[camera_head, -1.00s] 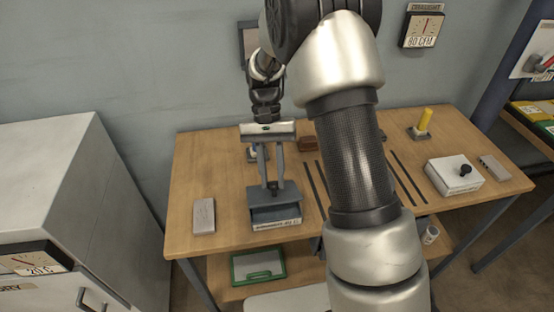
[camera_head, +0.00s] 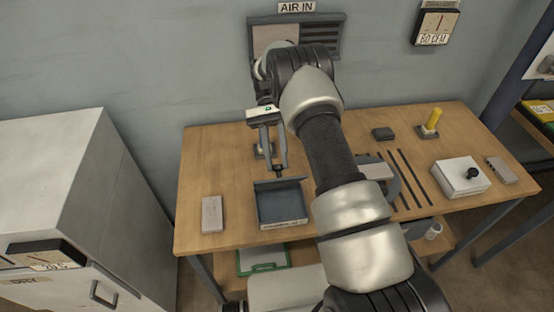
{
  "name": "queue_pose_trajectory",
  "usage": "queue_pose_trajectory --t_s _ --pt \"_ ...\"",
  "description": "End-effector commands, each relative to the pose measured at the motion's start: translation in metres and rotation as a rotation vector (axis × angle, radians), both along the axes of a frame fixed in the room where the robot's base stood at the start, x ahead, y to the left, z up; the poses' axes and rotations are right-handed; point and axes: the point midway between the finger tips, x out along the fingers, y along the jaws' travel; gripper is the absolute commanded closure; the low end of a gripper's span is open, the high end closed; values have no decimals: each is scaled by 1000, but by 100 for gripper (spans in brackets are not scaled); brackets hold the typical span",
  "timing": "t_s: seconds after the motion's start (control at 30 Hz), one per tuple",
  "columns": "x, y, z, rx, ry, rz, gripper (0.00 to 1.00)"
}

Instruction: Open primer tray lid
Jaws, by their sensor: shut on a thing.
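The primer tray (camera_head: 283,222) is a dark grey box with a label on its front, on the left part of the wooden table. Its lid (camera_head: 268,184) is tilted up along the back edge, and the blue-grey inside of the tray shows. My gripper (camera_head: 279,171) is above the back of the tray, pointing down. Its two fingers come together on a small dark part at the top of the lid. Exactly how the fingertips sit on it is too small to tell.
A grey block (camera_head: 212,214) lies left of the tray. My arm hides the table's middle. A white cabinet (camera_head: 50,170) stands at the left.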

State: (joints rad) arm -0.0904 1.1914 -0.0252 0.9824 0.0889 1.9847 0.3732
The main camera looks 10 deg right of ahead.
Motion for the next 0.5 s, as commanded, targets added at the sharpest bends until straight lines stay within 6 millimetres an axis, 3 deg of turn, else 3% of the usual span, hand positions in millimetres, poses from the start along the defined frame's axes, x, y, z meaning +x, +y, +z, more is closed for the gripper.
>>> queue_pose_trajectory --t_s 0.37,0.4,0.5 --pt "1 -1 0 -1 2 0 100" --pt "1 -1 -1 -1 2 0 73" --pt "1 -1 -1 -1 3 -1 57"
